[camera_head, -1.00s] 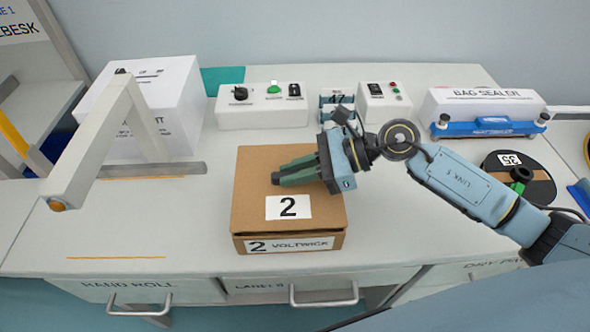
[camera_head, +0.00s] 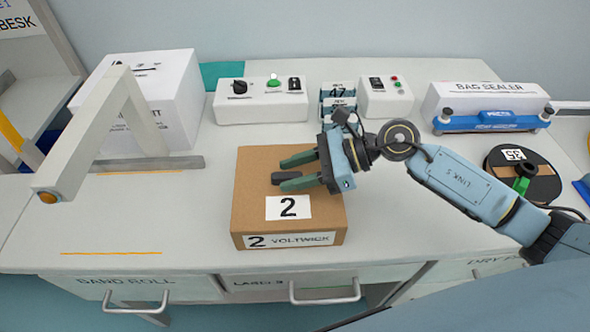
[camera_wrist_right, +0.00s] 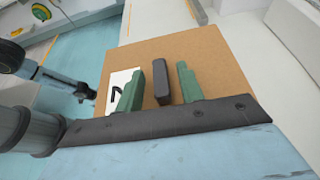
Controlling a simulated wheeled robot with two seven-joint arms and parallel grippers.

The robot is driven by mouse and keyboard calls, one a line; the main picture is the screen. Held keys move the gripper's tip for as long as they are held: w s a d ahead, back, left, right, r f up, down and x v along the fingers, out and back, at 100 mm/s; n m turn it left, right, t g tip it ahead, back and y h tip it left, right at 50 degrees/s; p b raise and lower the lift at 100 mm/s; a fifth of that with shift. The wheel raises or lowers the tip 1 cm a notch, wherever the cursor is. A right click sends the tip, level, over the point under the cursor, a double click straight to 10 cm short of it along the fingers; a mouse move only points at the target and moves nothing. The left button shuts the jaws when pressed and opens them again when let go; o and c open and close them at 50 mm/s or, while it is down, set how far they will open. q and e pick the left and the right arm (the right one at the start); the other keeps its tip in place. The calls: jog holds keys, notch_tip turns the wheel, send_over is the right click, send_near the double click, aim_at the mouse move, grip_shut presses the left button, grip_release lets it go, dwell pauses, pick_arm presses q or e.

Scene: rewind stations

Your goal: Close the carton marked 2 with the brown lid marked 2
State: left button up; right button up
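The brown lid marked 2 (camera_head: 254,192) lies flat on top of the carton marked 2 (camera_head: 290,241). Its edges line up with the box, and no gap shows at the front. A dark bar handle (camera_head: 290,178) stands on the lid; in the right wrist view the handle (camera_wrist_right: 161,82) sits between the green fingers. My right gripper (camera_head: 297,172) is open, with one finger on each side of the handle and a space to both. It also shows in the right wrist view (camera_wrist_right: 158,88). My left gripper is out of view.
A switch box (camera_head: 262,101), a small control box (camera_head: 386,97) and a bag sealer (camera_head: 487,106) stand along the back. A white box (camera_head: 150,100) and a white angled bar (camera_head: 90,140) are at left. A dark reel (camera_head: 541,185) lies at right. The tabletop beside the carton is clear.

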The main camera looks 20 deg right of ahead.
aim_at(295, 174)
dwell(0.4)
notch_tip(295, 174, up, 5)
jog(key=shift+r+p, duration=0.2)
jog(key=shift+p, duration=0.25)
notch_tip(295, 174, up, 4)
jog(key=shift+f, duration=0.1)
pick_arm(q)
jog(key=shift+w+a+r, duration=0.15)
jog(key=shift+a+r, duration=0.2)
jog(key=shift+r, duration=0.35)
pick_arm(e)
jog(key=shift+r, duration=0.4)
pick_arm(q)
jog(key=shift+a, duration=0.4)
